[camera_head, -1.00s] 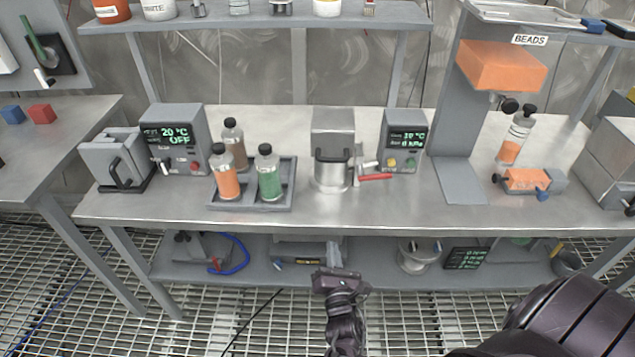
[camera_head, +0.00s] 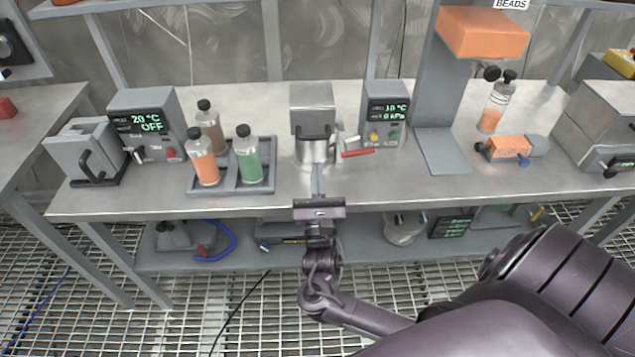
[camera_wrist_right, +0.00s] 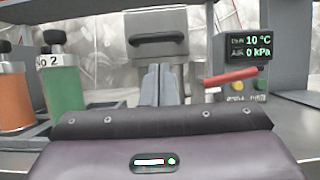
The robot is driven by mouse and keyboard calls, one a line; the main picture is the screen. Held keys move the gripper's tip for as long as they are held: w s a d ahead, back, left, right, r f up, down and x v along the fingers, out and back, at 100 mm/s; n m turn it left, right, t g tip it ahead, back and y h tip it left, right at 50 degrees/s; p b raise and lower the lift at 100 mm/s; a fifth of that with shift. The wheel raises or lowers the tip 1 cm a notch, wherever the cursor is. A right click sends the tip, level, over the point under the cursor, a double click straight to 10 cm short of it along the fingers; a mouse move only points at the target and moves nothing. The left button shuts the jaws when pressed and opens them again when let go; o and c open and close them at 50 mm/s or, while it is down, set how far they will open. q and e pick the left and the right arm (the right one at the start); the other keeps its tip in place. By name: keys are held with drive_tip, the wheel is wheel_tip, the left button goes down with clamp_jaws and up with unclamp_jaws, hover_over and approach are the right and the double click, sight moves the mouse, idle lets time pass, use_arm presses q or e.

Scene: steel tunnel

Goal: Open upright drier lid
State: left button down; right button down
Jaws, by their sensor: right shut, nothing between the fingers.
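The upright drier is a steel cylinder (camera_head: 313,150) with a boxy grey lid (camera_head: 312,103) on top, at the middle of the bench. The lid sits down on the body. Its dark handle bar on the front shows clearly in the right wrist view (camera_wrist_right: 158,38). My right gripper (camera_head: 317,172) is shut and empty, with its fingers pointing up at the front of the drier. In the right wrist view the fingers (camera_wrist_right: 160,84) are below the handle and seem apart from it. The fingers hide part of the drier's body. My left gripper is not in view.
A control box (camera_head: 387,115) reading 10 °C and a red-handled valve (camera_head: 357,153) stand right of the drier. A tray (camera_head: 262,187) with bottles stands left. An orange hopper (camera_head: 484,32) stands further right. The bench front edge lies under my right wrist.

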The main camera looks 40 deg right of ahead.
drive_tip(key=shift+x, duration=2.6)
drive_tip(key=shift+p, duration=0.4)
